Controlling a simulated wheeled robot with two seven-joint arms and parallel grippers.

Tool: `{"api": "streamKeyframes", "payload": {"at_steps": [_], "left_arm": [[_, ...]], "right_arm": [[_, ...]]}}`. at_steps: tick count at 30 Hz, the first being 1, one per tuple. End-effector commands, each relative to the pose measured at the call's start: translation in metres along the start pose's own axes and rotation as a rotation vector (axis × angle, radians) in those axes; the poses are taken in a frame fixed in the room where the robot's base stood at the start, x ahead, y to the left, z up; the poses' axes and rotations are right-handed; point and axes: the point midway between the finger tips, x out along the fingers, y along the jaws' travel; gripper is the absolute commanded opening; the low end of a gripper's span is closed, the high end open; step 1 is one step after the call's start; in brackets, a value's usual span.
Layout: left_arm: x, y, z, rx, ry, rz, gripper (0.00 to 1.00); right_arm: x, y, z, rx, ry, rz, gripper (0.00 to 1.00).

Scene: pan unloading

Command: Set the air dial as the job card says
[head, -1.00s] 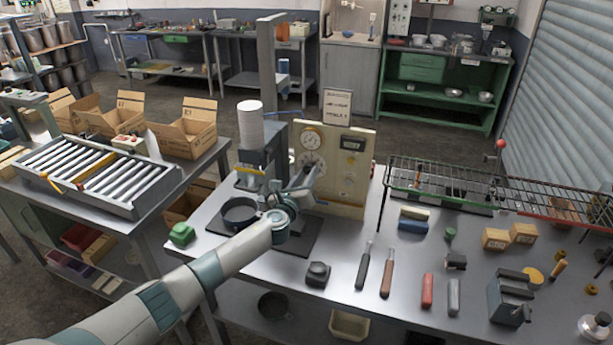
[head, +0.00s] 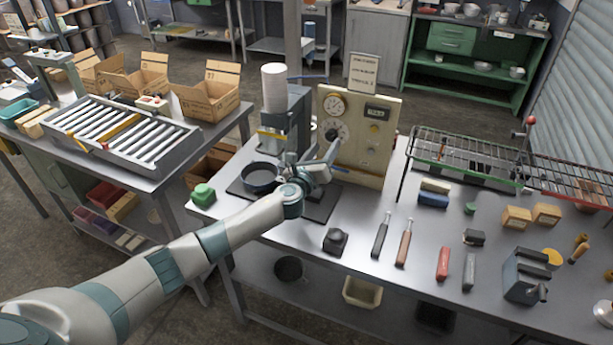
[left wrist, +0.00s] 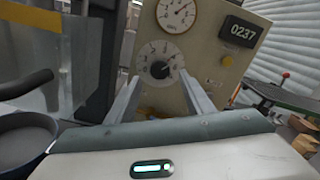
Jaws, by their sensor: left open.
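The control panel (head: 362,150) stands upright on the bench and has a round gauge (head: 335,104) above a dial with a black knob (head: 333,134). In the left wrist view the knob (left wrist: 158,69) sits on a pale scale plate, below the gauge (left wrist: 177,14). A black counter (left wrist: 237,31) reads 0237. The job card (head: 364,71) stands above the panel; its writing is too small to read. My left gripper (head: 331,155) is open in front of the panel. In the left wrist view its fingers (left wrist: 160,77) frame the knob, apparently without touching it. My right gripper is not in view.
A press-like machine (head: 285,110) with a white cylinder stands left of the panel, with a dark pan (head: 260,178) at its foot. A wire rack (head: 465,155) stands to the right. Hand tools and small blocks lie on the front right of the bench.

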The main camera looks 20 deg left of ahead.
Motion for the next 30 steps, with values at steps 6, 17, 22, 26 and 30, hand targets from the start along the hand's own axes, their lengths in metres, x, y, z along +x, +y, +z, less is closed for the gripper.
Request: {"api": "streamKeyframes", "payload": {"at_steps": [6,17,22,26,30], "left_arm": [[-0.034,0.001,-0.003,0.002,0.001,-0.001,0.48],[-0.092,0.001,-0.004,0.001,0.003,-0.002,0.48],[-0.117,0.001,-0.003,0.001,0.002,-0.001,0.48],[-0.13,0.001,-0.003,0.001,0.003,-0.001,0.48],[-0.137,0.0,-0.002,0.001,0.002,-0.001,0.48]], "right_arm": [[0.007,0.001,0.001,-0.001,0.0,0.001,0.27],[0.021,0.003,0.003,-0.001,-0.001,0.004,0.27],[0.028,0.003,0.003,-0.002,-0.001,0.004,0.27],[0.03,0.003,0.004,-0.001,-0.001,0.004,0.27],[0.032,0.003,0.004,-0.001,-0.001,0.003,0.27]]}}
